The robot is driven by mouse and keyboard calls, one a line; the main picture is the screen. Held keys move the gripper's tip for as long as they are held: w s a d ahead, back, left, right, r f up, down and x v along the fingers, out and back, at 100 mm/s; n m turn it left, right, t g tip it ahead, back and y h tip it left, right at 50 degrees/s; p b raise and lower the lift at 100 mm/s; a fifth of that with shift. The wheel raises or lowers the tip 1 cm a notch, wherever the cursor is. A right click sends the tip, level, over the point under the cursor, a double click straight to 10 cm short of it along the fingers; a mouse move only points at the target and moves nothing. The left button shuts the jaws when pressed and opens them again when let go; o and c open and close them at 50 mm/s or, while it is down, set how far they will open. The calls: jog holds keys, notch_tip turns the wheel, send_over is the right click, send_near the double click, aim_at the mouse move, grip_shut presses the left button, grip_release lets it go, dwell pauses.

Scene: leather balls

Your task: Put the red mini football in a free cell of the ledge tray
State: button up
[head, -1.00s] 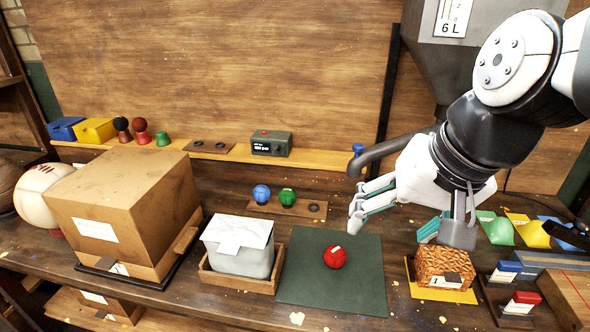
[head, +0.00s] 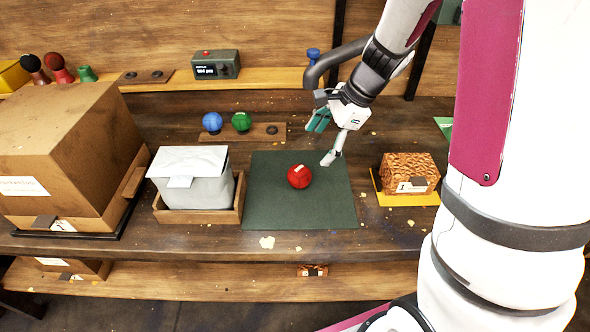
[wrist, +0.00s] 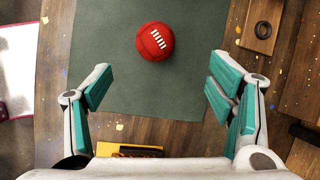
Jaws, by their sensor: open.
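The red mini football (head: 299,176) lies on the dark green mat (head: 335,208). The wrist view shows the ball (wrist: 155,42) with its white laces, ahead of the fingers. My gripper (head: 325,141) is open and empty, above the mat's back right part, to the right of the ball and apart from it. Its teal-padded fingers are spread in the wrist view (wrist: 160,78). The ledge tray (head: 146,77) is a wooden strip on the back ledge, with two dark ring cells, both empty.
A second tray (head: 262,133) on the bench holds a blue ball (head: 212,122) and a green ball (head: 241,122), with one empty cell. A dark pipe (head: 325,66) juts near my arm.

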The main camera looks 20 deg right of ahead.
aim_at(303, 169)
jog(key=x, duration=0.7)
jog(key=shift+a+f+b, duration=0.2)
jog(key=shift+f+b, duration=0.15)
jog(key=shift+b, duration=0.05)
jog(key=shift+s+x, duration=0.15)
jog(key=shift+x, duration=1.2)
jog(key=shift+s+x, duration=0.1)
jog(key=shift+x, duration=1.25)
jog(key=c, duration=1.4)
jog(key=shift+c, duration=0.2)
